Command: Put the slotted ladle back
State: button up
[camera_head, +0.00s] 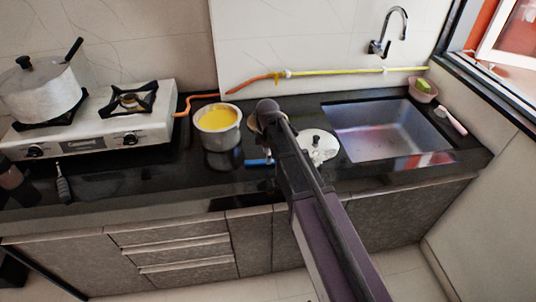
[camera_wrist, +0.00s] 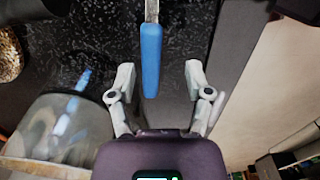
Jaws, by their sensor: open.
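A utensil with a blue handle (camera_wrist: 151,60) and a metal shaft, likely the slotted ladle, lies at the dark counter's front edge. Its head is outside the wrist view. In the head view only a small blue piece of it (camera_head: 258,161) shows left of my arm. My gripper (camera_wrist: 160,80) is open in the wrist view. The handle's end reaches between its two fingers, nearer the left one, with a gap on both sides. My arm hides the gripper in the head view.
A metal pot with yellow contents (camera_head: 217,120) stands just left of my arm. A white plate-like thing (camera_head: 318,146) lies right of it, before the sink (camera_head: 388,128). A gas stove (camera_head: 110,120) with a lidded pot (camera_head: 42,93) is at left. Drawers (camera_head: 180,255) front the counter.

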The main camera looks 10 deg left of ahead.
jog(key=shift+r, duration=0.15)
notch_tip(320, 180, up, 13)
jog(key=p, duration=1.3)
jog(key=shift+d, duration=0.1)
dwell(0.9)
jog(key=s+d+m, duration=0.6)
jog(key=d+m, duration=0.4)
jog(key=d, duration=0.2)
jog(key=s+d+m, duration=0.7)
jog(key=d+m, duration=0.4)
jog(key=d, duration=0.1)
jog(key=shift+s+d, duration=0.2)
jog(key=shift+d, duration=0.2)
jog(key=shift+f, duration=0.2)
jog(key=shift+s+d, duration=0.2)
jog(key=shift+s, duration=0.55)
jog(key=shift+w, duration=0.15)
